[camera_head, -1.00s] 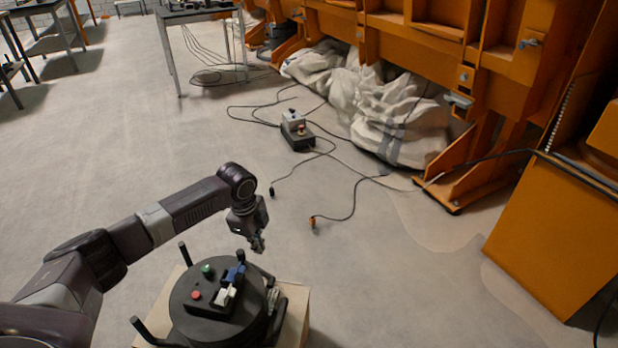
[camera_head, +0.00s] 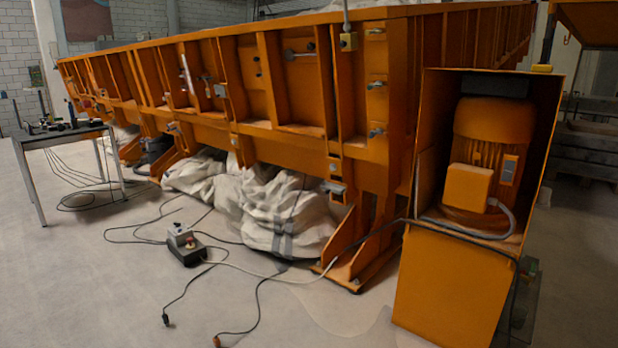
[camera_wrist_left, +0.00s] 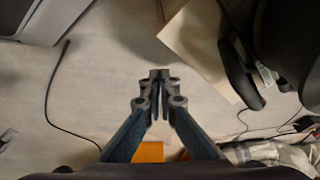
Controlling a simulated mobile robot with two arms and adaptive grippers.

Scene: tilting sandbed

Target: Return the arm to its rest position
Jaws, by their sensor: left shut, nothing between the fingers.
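My left gripper (camera_wrist_left: 158,78) shows in the left wrist view, with its two dark fingers together at the tips. It is shut with nothing between the fingers. Pale floor lies behind the fingertips. Neither arm shows in the head view, so the pose of the whole left arm is hidden. My right gripper is in no view.
In the head view the orange sandbed (camera_head: 290,85) and motor housing (camera_head: 450,275) stand ahead. White bags (camera_head: 275,210), a control box (camera_head: 185,245) and loose cables lie on the floor. A table (camera_head: 62,135) stands left. A beige board (camera_wrist_left: 200,45) is near the gripper.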

